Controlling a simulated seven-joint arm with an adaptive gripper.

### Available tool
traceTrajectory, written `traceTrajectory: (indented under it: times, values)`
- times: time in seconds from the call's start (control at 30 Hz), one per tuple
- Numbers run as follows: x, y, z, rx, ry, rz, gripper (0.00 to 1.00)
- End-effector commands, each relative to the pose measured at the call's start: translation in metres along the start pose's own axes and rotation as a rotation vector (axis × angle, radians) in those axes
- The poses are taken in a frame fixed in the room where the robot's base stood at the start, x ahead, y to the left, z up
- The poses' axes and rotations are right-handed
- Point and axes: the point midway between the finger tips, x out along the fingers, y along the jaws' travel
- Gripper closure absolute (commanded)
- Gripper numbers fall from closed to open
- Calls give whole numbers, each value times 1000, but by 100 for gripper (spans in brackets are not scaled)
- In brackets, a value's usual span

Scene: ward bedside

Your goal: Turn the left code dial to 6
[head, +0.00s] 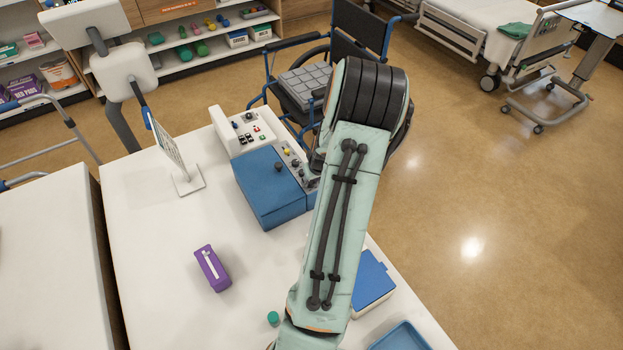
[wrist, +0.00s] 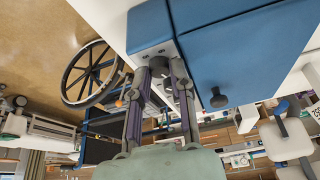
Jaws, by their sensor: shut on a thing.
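My gripper (wrist: 159,63) is shut on a dark round dial (wrist: 162,72) on the end of the blue box's side unit, in the wrist view. One finger is on each side of the dial. My arm hides my gripper and the gripped dial in the head view. I cannot read the dial's number or mark.
A dark knob (wrist: 217,98) sticks out of the blue box beside my gripper. A purple case (head: 212,269), a blue-lidded box (head: 374,278), a teal cap (head: 273,318) and a blue tray (head: 402,338) are on the table (head: 150,235). A wheelchair (head: 355,35) stands behind.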

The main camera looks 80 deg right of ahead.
Motion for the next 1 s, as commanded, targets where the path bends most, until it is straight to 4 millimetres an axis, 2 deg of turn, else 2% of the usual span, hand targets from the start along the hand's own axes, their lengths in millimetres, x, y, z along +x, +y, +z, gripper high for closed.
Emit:
traceTrajectory:
  times: [0.07,0.1,0.13,0.73,0.87,1.0]
  values:
    - [1,0,0,-1,1,-1,100]
    - [1,0,0,-1,1,-1,70]
    - [1,0,0,-1,1,-1,68]
    - [0,1,0,-24,-1,-12,68]
    - [1,2,1,-115,-1,-52,68]
    - [1,4,0,-287,3,-124,68]
